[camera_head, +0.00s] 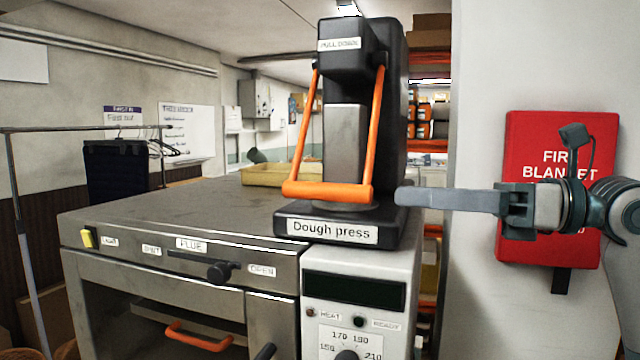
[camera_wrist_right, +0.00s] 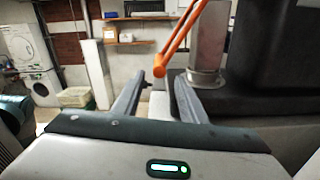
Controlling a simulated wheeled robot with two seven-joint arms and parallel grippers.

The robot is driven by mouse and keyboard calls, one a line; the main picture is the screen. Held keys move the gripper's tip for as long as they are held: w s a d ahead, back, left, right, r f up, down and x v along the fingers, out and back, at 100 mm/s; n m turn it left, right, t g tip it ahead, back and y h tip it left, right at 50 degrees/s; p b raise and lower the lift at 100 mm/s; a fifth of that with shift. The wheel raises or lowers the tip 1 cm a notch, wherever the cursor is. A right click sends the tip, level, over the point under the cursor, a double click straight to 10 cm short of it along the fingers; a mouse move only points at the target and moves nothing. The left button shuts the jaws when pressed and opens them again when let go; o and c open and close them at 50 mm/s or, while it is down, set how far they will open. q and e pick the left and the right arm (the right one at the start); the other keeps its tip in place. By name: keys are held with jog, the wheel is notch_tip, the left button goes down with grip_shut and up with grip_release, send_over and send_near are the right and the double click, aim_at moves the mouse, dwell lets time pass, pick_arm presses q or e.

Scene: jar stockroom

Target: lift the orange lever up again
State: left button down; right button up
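The black dough press (camera_head: 394,130) stands on top of a grey oven unit. Its orange lever (camera_head: 328,192) is down, with the crossbar low in front of the press base. My right gripper (camera_head: 400,196) comes in from the right at about crossbar height, and its tips are a little right of the bar's right end. In the right wrist view the two fingers (camera_wrist_right: 158,80) are apart with nothing between them. The orange lever (camera_wrist_right: 178,42) shows beyond the fingertips there, its end appearing just past the gap. My left gripper is in neither view.
The oven top (camera_head: 150,212) left of the press is mostly clear, with a yellow tray (camera_head: 268,175) at the back. A red fire blanket box (camera_head: 540,135) hangs on the wall behind my right arm. A metal clothes rail (camera_head: 80,129) stands at the left.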

jog(key=p, duration=0.5)
send_near(294, 188)
jog(key=x, duration=0.2)
jog(key=w+x, duration=0.1)
jog(key=x, duration=0.2)
jog(key=shift+w, duration=0.15)
jog(key=shift+w+a+f, duration=0.1)
jog(key=shift+w+a, duration=0.1)
jog(key=shift+a, duration=0.4)
grip_shut()
